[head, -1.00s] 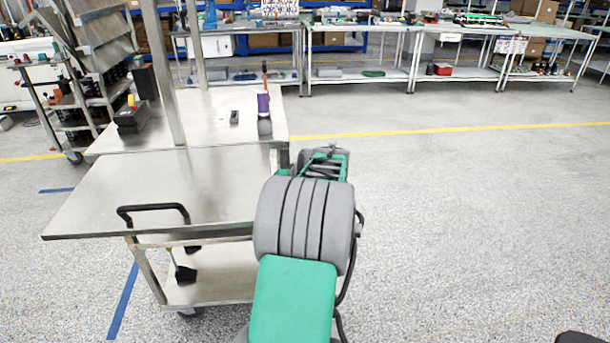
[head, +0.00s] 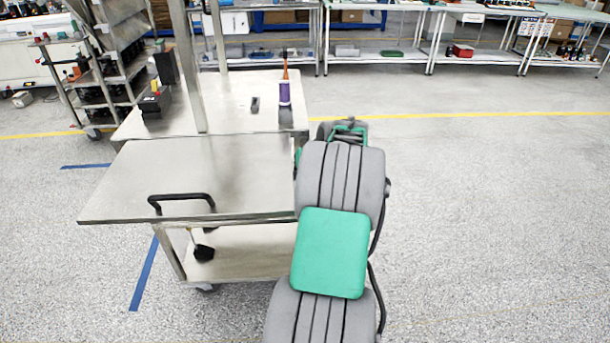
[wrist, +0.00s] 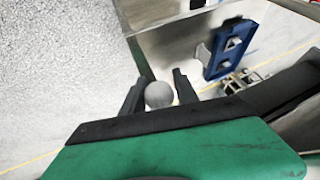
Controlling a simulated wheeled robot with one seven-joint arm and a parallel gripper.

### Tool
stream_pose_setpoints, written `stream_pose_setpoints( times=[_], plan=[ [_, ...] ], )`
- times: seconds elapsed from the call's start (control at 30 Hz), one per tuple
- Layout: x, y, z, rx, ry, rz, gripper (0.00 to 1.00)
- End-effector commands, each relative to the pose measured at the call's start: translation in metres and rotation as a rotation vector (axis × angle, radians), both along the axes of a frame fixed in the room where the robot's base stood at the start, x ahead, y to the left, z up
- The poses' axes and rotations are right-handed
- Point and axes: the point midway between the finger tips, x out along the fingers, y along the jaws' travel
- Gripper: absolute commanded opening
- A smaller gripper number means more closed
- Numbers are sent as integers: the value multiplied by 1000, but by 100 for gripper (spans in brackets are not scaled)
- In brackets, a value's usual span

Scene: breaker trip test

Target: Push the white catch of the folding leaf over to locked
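The folding leaf (head: 190,180) is a flat grey metal panel raised level at the near side of the cart. In the wrist view a blue bracket (wrist: 236,48) with small white pieces (wrist: 233,44) on it sits at upper right; I cannot tell which white piece is the catch or how it is set. My gripper (wrist: 159,76) is open, with its two dark fingers apart and the bracket to their right. A round grey thing (wrist: 159,95) shows between the fingers, with gaps at its sides. In the head view my arm hides the fingers.
The cart top (head: 215,98) carries a purple bottle-like thing (head: 284,94), a small dark item (head: 255,104) and a black box (head: 155,101). A black handle (head: 182,197) is by the leaf. Floor (head: 480,210) to the right is clear; benches stand far behind.

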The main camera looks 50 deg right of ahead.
Motion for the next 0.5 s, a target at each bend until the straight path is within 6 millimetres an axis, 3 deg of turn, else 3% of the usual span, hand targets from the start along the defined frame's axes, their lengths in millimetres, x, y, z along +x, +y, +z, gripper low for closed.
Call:
stream_pose_setpoints(
  times=[0.17, 0.5],
  plan=[
    [0, -1, 0, 0, -1, -1, 52],
    [-4, -1, 9, -4, -3, -2, 52]
  ],
)
